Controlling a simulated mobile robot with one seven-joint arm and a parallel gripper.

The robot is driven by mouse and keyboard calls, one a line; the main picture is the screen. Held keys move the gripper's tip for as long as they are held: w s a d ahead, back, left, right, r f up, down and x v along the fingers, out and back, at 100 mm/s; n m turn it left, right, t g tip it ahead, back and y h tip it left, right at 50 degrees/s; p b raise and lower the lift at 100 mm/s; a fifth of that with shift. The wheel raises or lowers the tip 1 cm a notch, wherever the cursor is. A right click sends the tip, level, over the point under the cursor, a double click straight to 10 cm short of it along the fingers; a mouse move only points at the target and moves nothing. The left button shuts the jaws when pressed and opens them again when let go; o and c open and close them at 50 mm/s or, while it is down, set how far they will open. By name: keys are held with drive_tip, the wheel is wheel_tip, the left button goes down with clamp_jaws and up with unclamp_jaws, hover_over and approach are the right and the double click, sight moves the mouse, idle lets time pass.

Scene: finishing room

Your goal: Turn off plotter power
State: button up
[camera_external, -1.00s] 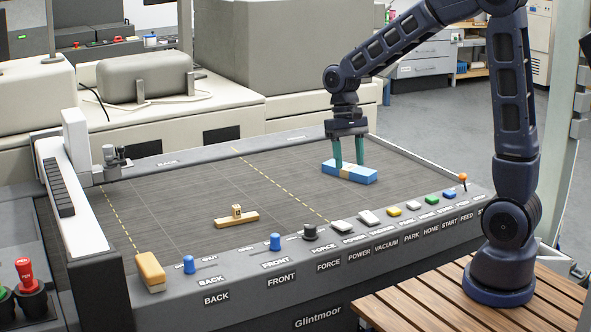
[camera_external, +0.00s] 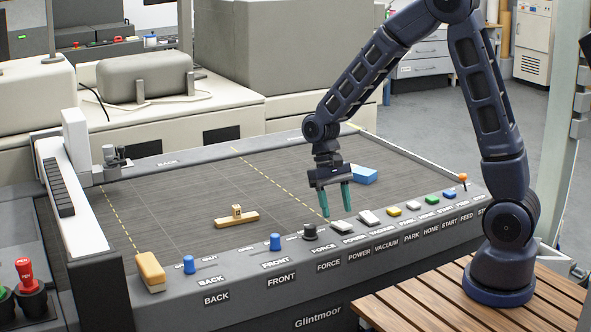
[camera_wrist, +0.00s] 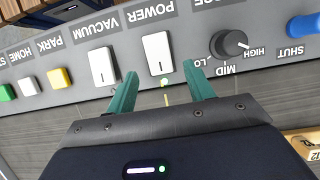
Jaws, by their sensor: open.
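The plotter's white POWER rocker switch (camera_external: 342,226) is on the front control panel between the force knob and the VACUUM switch. In the wrist view, the POWER switch (camera_wrist: 158,54) lies between and just beyond my fingertips, under its label. A small greenish-yellow dot (camera_wrist: 164,82) shows beside it. My gripper (camera_external: 336,213) points down above the panel's inner edge, close to the POWER switch, with its teal fingers apart and empty. In the wrist view my gripper (camera_wrist: 159,70) shows nothing between its fingers, and no contact with the switch is visible.
The white VACUUM switch (camera_external: 368,217) and black force knob (camera_external: 310,233) flank the POWER switch. Yellow PARK (camera_external: 394,211), white HOME (camera_external: 412,205) and green START (camera_external: 431,200) buttons follow to the right. A blue block (camera_external: 364,175) and wooden piece (camera_external: 237,219) lie on the bed.

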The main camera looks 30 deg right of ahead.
sight(340, 223)
drive_tip(key=shift+x, duration=1.5)
drive_tip(key=c, duration=1)
drive_tip(key=shift+s+r+t, duration=0.15)
drive_tip(key=shift+s+t, duration=0.05)
drive_tip(key=shift+t, duration=0.75)
drive_tip(key=shift+s+r+t, duration=0.15)
drive_tip(key=shift+s+t, duration=0.05)
drive_tip(key=shift+t, duration=0.75)
drive_tip(key=o, duration=1)
drive_tip(key=shift+r, duration=0.1)
